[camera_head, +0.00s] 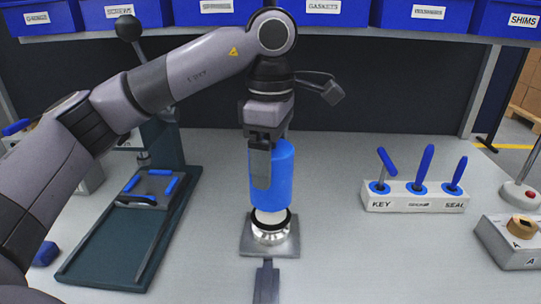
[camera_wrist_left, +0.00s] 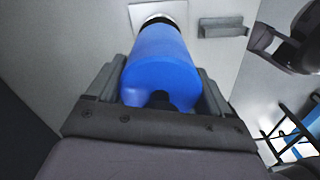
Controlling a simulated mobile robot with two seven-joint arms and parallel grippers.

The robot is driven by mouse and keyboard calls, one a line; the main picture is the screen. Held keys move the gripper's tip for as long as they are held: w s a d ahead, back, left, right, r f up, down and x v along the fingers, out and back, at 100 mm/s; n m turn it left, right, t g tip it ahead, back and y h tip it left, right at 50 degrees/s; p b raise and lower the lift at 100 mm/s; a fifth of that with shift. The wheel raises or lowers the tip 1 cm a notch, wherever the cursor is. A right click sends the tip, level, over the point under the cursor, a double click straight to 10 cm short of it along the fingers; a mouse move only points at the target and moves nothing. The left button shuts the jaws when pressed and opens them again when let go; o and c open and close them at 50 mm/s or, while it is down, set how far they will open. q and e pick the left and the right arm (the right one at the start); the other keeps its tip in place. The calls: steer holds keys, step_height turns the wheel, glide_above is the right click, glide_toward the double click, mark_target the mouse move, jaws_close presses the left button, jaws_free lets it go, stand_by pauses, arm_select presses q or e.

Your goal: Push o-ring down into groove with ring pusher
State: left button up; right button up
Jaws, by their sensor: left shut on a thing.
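The ring pusher (camera_head: 272,175) is a blue cylinder with a pale lower end, held upright in my left gripper (camera_head: 268,165). The left gripper is shut on it; the left wrist view shows the blue pusher (camera_wrist_left: 162,65) between both fingers. Below it stands a silver round housing (camera_head: 271,232) on a grey square base plate (camera_head: 250,247). A black ring, apparently the o-ring (camera_head: 288,217), shows around the pusher's pale end at the top of the housing. I cannot tell whether it sits in the groove. My right gripper is not in view.
A tool block (camera_head: 415,204) with blue-handled tools stands at the right, near a box marked A (camera_head: 512,248). A dark green press stand (camera_head: 110,265) stands at the left. Labelled blue bins (camera_head: 310,20) line the back shelf. The table between housing and tool block is clear.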

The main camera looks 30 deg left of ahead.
arm_select(q)
steer(key=shift+f+b, duration=2.05)
steer(key=shift+f, duration=0.85)
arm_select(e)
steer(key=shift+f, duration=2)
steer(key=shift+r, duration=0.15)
arm_select(q)
steer(key=shift+s+f, duration=0.1)
steer(key=shift+r+p, duration=3.6)
steer(key=shift+r, duration=1)
steer(key=shift+r+p, duration=1.25)
steer(key=shift+r, duration=0.3)
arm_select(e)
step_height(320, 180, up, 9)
